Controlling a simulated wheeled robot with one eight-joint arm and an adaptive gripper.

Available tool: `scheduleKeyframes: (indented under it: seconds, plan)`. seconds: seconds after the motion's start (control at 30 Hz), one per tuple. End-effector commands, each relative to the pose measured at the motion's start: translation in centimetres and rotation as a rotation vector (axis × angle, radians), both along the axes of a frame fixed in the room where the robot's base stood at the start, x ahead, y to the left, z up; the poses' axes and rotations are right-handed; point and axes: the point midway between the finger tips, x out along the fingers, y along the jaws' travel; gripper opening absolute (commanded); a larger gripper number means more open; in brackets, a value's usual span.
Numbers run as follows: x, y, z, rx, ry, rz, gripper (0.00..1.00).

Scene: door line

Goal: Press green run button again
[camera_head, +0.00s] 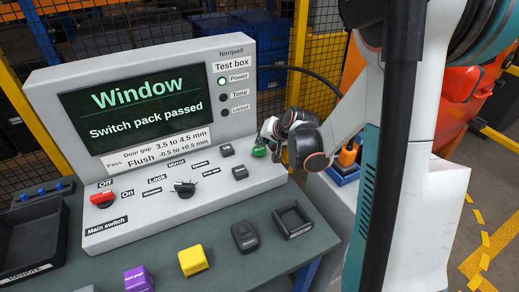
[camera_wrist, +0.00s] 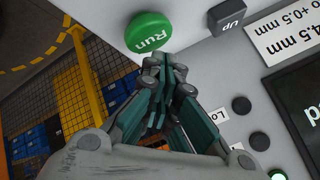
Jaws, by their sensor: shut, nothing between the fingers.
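The green Run button (camera_head: 259,151) sits at the right end of the test box's sloped panel. In the wrist view the green Run button (camera_wrist: 148,33) is large, near the top, with its label upside down. My gripper (camera_head: 277,139) is just to the right of and behind the button in the head view, its tip very close. In the wrist view my gripper (camera_wrist: 162,62) is shut and empty, its fingertips just below the button's edge. I cannot tell whether they touch it. The test box screen (camera_head: 130,105) reads "Window" and "Switch pack passed".
The grey Up button (camera_head: 227,150) is left of the green one. A red main switch (camera_head: 102,198) and a black knob (camera_head: 185,188) are on the panel. A yellow block (camera_head: 193,261), a purple block (camera_head: 138,279) and an empty black tray (camera_head: 292,221) stand on the table in front.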

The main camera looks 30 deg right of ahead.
Motion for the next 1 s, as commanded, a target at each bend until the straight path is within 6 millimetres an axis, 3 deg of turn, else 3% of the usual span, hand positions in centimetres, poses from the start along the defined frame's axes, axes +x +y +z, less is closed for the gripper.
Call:
scheduleKeyframes:
  seconds: [0.57, 1.0]
  plan:
    - [0.0, 0.0, 4.8, 0.0, 0.0, 0.0, 0.0]
    - [0.0, 0.0, 5.2, 0.0, 0.0, 0.0, 0.0]
